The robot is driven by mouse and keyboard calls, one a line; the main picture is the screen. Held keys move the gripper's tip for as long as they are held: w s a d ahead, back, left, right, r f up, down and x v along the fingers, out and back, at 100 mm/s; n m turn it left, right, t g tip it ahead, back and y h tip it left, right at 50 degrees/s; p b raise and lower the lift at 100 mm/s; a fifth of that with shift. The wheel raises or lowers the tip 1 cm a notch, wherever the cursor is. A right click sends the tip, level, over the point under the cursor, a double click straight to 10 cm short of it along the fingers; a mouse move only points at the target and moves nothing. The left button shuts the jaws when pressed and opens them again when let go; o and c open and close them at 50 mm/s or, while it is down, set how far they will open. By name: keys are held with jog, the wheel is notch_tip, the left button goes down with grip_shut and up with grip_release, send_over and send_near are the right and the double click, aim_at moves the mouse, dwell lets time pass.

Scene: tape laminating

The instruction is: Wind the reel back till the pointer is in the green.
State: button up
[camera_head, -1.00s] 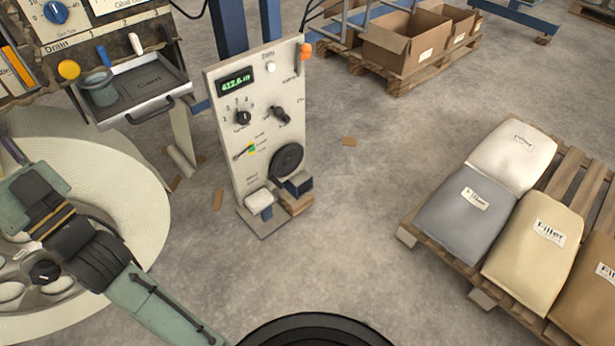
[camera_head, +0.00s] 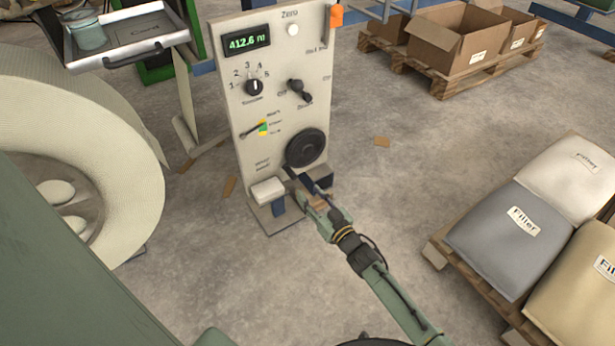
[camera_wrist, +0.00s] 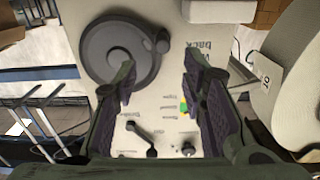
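The reel is a dark round disc (camera_head: 306,147) low on the right of the pale upright panel (camera_head: 225,105). In the wrist view the reel (camera_wrist: 112,58) fills the upper left, with a small crank knob (camera_wrist: 162,46) at its rim. The thin dark pointer (camera_head: 251,130) lies slanted left of a small coloured scale (camera_head: 263,128) with a green band; its exact reading is too small to tell. My gripper (camera_head: 302,190) is in front of the panel just below the reel in the head view. In the wrist view my gripper (camera_wrist: 160,82) has its fingers spread, with nothing between them.
The panel also carries a green display (camera_head: 248,42), a selector knob (camera_head: 254,87), a lever (camera_head: 299,90) and an orange piece (camera_head: 336,15). A white pad (camera_head: 268,191) juts out at its foot. A pallet with filler bags (camera_head: 510,235) stands right; open floor lies between.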

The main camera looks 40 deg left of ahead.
aim_at(292, 175)
jog(key=b+x, duration=0.1)
jog(key=x, duration=1)
jog(key=shift+s+f, duration=0.15)
jog(key=shift+s, duration=0.05)
jog(key=shift+c, duration=0.4)
grip_shut()
dwell(0.3)
